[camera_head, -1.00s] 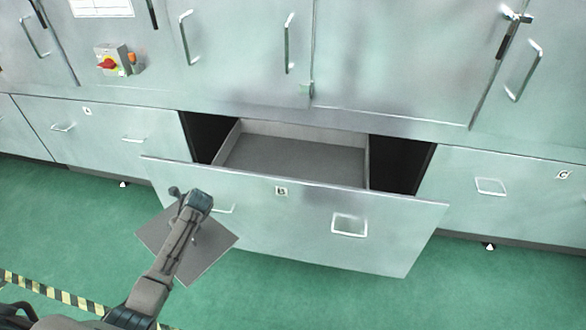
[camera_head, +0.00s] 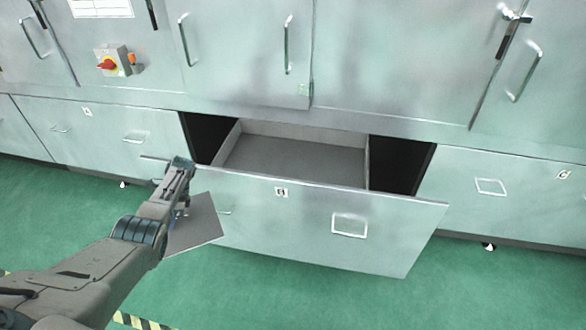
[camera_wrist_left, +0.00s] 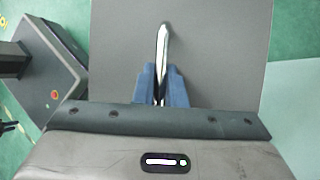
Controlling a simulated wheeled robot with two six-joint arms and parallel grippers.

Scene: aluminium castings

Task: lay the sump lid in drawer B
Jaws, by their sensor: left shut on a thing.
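The sump lid is a flat grey plate (camera_head: 200,226) with a bar handle. In the head view it hangs in front of the left part of the drawer B front, partly hidden by my arm. My left gripper (camera_head: 180,208) is shut on the lid's handle; the left wrist view shows its blue fingers (camera_wrist_left: 160,86) around the metal bar, with the lid (camera_wrist_left: 215,55) beyond. Drawer B (camera_head: 300,210) is pulled open, with an empty grey tray inside (camera_head: 290,160). My right gripper is not in view.
Closed drawers stand left (camera_head: 95,135) and right (camera_head: 500,190) of drawer B. Cabinet doors with bar handles rise above it, with a red switch box (camera_head: 112,62) at upper left. Green floor in front is clear.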

